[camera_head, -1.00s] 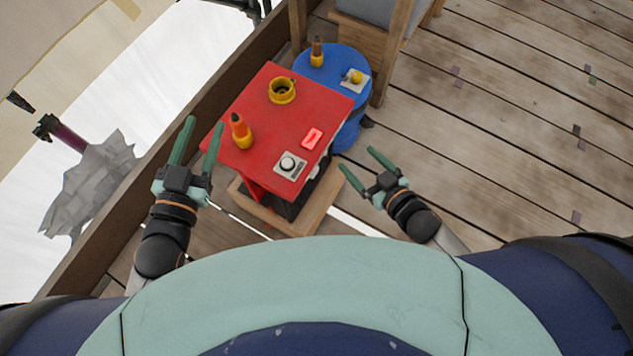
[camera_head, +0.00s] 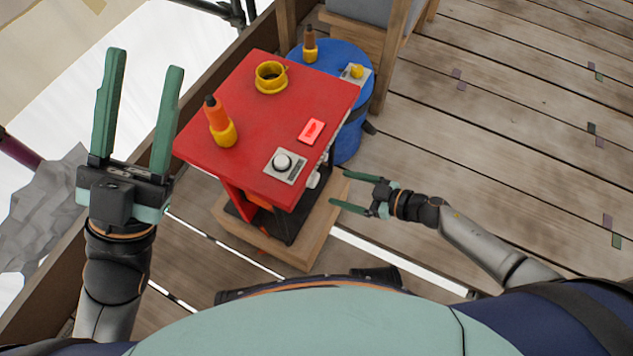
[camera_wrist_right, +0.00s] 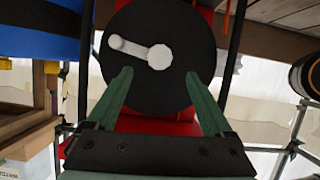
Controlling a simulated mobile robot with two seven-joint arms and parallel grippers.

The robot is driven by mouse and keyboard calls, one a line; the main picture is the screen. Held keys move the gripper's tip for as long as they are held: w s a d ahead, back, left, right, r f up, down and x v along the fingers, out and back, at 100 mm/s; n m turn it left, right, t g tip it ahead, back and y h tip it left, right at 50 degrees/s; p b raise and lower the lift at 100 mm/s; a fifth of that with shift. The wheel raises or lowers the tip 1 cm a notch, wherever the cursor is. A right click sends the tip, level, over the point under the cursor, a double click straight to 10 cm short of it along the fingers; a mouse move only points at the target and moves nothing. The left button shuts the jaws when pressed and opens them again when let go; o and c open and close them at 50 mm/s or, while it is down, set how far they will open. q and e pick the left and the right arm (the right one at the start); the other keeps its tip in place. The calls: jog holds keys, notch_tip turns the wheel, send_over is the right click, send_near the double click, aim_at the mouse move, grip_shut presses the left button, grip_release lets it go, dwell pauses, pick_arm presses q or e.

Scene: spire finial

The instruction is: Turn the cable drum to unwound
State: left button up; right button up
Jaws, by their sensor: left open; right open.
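The cable drum shows in the right wrist view as a round black disc (camera_wrist_right: 150,88) with a pale crank arm (camera_wrist_right: 135,47). The crank runs from a round hub right of the disc's middle to a smaller end at its left. My right gripper (camera_head: 340,189) is open beside the right side of the red-topped stand (camera_head: 265,120). In the wrist view its green fingers (camera_wrist_right: 158,74) overlap the disc's lower part, below the crank; contact cannot be told. A small pale part (camera_head: 315,178) shows on the stand's side in the head view. My left gripper (camera_head: 143,65) is open and empty, left of the stand.
The red top carries an orange-and-yellow tool (camera_head: 220,122), a yellow ring (camera_head: 270,77), a dial plate (camera_head: 284,165) and a red switch (camera_head: 311,131). A blue barrel (camera_head: 345,145) stands behind. Wooden deck lies open to the right.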

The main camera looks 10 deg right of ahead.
aim_at(316, 181)
jog(key=b+x, duration=0.3)
jog(key=x, duration=0.5)
jog(key=shift+d+f, duration=0.1)
jog(key=shift+f, duration=0.05)
jog(key=shift+w+a+f, duration=0.1)
jog(key=shift+w+a, duration=0.2)
jog(key=shift+a, duration=0.1)
grip_shut()
dwell(0.3)
